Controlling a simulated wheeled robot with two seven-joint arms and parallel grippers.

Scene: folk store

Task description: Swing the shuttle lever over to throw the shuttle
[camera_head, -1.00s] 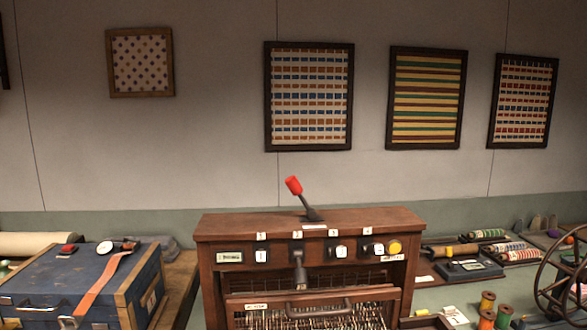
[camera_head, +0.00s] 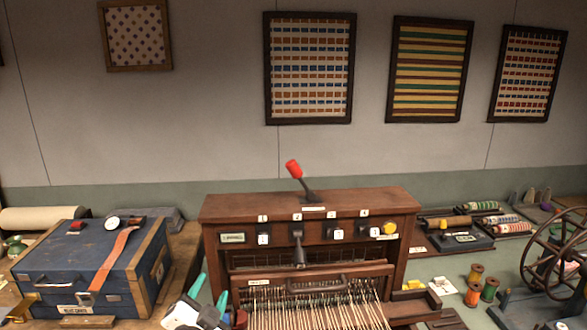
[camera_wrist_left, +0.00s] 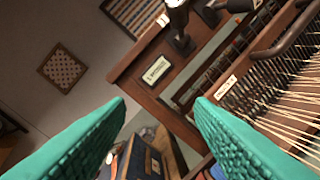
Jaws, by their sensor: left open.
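A lever with a red grip (camera_head: 293,169) rises from the top of the wooden loom cabinet (camera_head: 330,205) and leans left. A dark lever (camera_head: 299,251) hangs at the middle of the cabinet's front, below a row of small numbered tags. My left gripper (camera_head: 210,290) is open and empty, low and left of the cabinet's front, apart from both levers. In the left wrist view its teal fingers (camera_wrist_left: 162,106) are spread, with the cabinet's label plate (camera_wrist_left: 156,70) beyond them. The red grip is not in the left wrist view. My right gripper is not in view.
A blue chest (camera_head: 95,268) with an orange strap stands left of the cabinet. Pale threads (camera_head: 310,308) spread in front of a dark handle (camera_head: 317,285). Thread spools (camera_head: 473,294) and a wooden wheel (camera_head: 555,255) stand at right. The space above the cabinet is clear.

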